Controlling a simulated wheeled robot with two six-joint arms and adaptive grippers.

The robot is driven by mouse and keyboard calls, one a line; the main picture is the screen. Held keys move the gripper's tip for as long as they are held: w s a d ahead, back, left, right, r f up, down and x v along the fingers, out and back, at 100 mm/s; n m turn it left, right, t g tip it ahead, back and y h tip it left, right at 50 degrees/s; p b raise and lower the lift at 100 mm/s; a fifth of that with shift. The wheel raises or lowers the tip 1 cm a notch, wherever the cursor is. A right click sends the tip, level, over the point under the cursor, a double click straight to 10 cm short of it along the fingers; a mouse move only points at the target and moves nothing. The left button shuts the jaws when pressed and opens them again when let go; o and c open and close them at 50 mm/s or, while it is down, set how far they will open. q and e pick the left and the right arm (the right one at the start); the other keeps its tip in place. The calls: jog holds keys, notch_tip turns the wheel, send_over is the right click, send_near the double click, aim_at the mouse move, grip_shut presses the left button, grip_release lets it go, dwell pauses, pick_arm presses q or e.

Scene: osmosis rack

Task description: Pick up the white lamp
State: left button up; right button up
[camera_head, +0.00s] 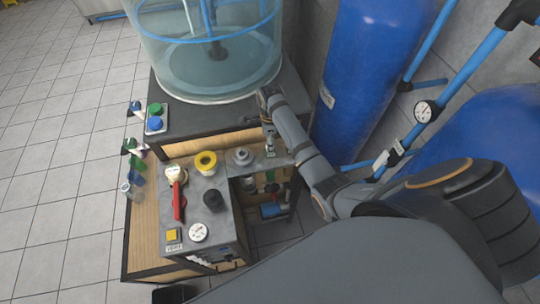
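A pale grey-white round fitting (242,157), which looks like the white lamp, sits on the grey panel top, to the right of a yellow ring-shaped fitting (205,163). A second whitish round piece with a yellowish tint (175,173) sits further left, so I cannot be sure which is the lamp. My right arm reaches in from the right. Its gripper (269,145) points down just right of the grey-white fitting and seems apart from it. Its fingers are too small to read as open or shut. My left gripper is out of view.
A red lever (178,202), a black knob (213,200), a gauge (198,232) and a yellow button (173,235) crowd the panel. A clear tank (210,70) stands behind. Blue cylinders (375,60) and pipes stand right. Green and blue buttons (155,125) lie left. Tiled floor is free at left.

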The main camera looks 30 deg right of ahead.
jog(key=shift+f, duration=0.85)
jog(key=c, duration=0.9)
jog(key=shift+w+r, duration=0.1)
jog(key=shift+r, duration=0.05)
jog(key=shift+c, duration=0.2)
